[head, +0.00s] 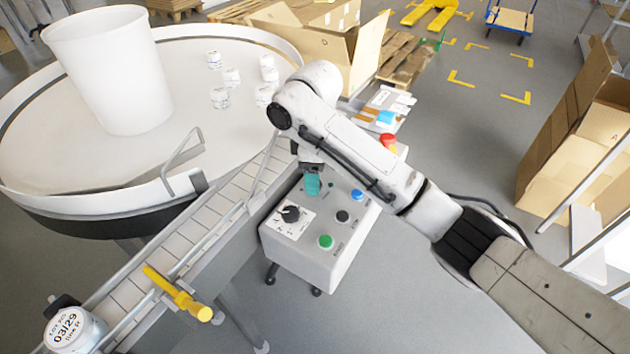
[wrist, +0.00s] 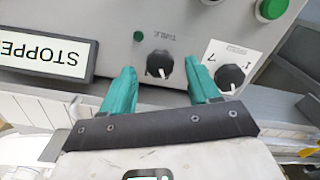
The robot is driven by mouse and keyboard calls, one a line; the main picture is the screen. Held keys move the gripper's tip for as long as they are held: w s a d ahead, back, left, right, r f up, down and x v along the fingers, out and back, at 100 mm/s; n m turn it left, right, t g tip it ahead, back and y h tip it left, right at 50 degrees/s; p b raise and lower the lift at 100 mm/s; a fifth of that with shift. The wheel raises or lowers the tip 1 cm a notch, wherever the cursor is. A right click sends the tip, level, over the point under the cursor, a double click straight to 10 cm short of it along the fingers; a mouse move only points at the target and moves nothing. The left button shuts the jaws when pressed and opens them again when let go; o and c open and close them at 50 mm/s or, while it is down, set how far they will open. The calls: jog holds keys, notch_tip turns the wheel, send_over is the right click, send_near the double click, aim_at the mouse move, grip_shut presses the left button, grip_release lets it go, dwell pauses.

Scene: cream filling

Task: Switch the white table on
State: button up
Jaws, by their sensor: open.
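The white round table (head: 130,170) is at the left in the head view, with a large white tub and several small jars on it. The control box (head: 295,262) stands beside it. In the wrist view, a black knob (wrist: 160,64) below the faint word TABLE has a white mark pointing down in the picture. A dark green lamp (wrist: 138,37) is beside it. My gripper (wrist: 158,78) is open, its teal fingertips on either side of the knob; contact cannot be told. In the head view my gripper (head: 313,185) is over the box and hides the knob.
A STOPPE... sign (wrist: 42,52) is left of the knob; another dial (wrist: 230,77) and a green button (wrist: 271,8) are right. A conveyor (head: 185,240) runs along the box. A red button (head: 388,142) and cardboard boxes (head: 325,45) are behind the arm.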

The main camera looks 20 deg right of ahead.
jog(key=shift+f, duration=0.85)
jog(key=c, duration=1)
jog(key=shift+r, duration=0.1)
jog(key=shift+c, duration=0.2)
